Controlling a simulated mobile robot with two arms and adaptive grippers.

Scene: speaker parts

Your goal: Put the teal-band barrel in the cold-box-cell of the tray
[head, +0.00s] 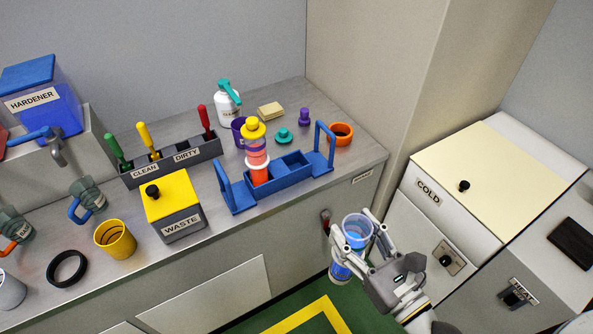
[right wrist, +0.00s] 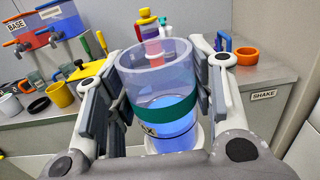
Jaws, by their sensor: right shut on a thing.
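My right gripper (head: 357,230) is shut on the teal-band barrel (head: 352,262), a clear cylinder with blue liquid inside. In the right wrist view the barrel (right wrist: 158,80) stands between the fingers, nearly upright, with its teal band and part of a label showing. It is held in the air in front of the counter, apart from the tray. The blue tray (head: 240,207) with two upright handles is on the counter. Its left cell holds a red-filled barrel (head: 258,172) with a yellow top; the cells to the right look empty. My left gripper is not in view.
The cream-topped COLD box (head: 462,180) stands at the right, lid closed. A WASTE bin (head: 172,205) sits left of the tray, a tool rack (head: 170,160) behind it. An orange ring (head: 341,133) and a purple piece (head: 304,117) lie behind the tray. Green floor (head: 300,312) is below.

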